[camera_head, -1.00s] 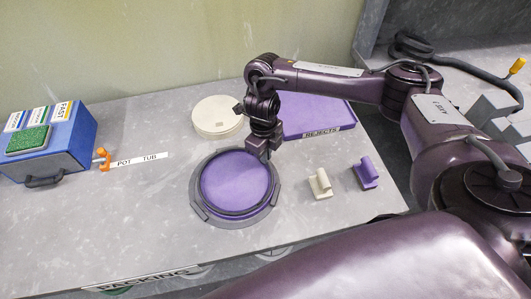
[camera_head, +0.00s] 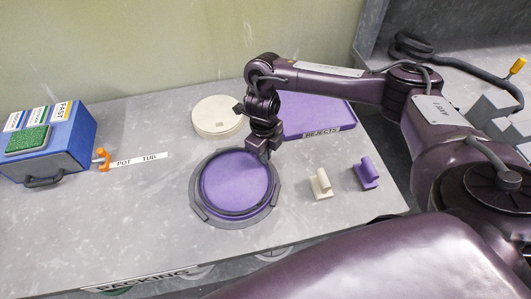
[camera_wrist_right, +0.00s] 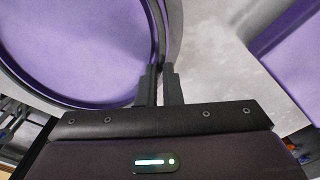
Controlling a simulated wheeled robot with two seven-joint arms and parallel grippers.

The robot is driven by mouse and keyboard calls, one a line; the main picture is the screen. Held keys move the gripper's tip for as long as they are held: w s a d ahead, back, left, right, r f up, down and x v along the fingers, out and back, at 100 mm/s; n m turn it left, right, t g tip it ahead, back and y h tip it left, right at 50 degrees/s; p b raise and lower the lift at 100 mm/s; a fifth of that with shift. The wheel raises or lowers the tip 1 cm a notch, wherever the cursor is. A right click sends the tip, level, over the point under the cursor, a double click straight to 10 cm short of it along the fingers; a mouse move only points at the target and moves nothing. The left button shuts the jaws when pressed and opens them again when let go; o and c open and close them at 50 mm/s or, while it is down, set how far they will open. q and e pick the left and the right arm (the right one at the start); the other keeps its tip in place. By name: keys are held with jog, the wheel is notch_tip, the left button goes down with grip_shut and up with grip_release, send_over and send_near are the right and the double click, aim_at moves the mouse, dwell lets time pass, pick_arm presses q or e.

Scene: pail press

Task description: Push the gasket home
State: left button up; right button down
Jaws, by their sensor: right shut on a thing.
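A round purple lid (camera_head: 235,180) lies flat on the table, ringed by a thin dark band that looks like the gasket (camera_head: 243,214). A wider grey ring with lugs (camera_head: 204,214) surrounds both. My right gripper (camera_head: 267,156) points down at the upper right edge of the lid. In the right wrist view the narrow fingers of this gripper (camera_wrist_right: 159,80) are shut on the dark edge beside the purple lid (camera_wrist_right: 75,45). The exact part between the fingertips is partly hidden, and I cannot tell how deep the band sits. My left gripper is out of view.
A cream disc (camera_head: 217,117) and a purple tray labelled REJECTS (camera_head: 310,117) stand behind. A cream block (camera_head: 320,184) and a purple block (camera_head: 366,173) stand to the right. A blue box (camera_head: 55,145) with a green pad is at the left. The front left table is clear.

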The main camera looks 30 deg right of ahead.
jog(key=shift+f+b, duration=0.35)
jog(key=shift+f, duration=0.1)
jog(key=shift+r, duration=0.2)
jog(key=shift+f, duration=0.6)
dwell(3.9)
jog(key=shift+r, duration=0.2)
jog(key=shift+r, duration=0.3)
dwell(0.3)
jog(key=shift+s+a+p, duration=0.1)
jog(key=shift+p, duration=0.2)
jog(key=shift+f, duration=0.3)
dwell(1.0)
jog(key=shift+r, duration=0.15)
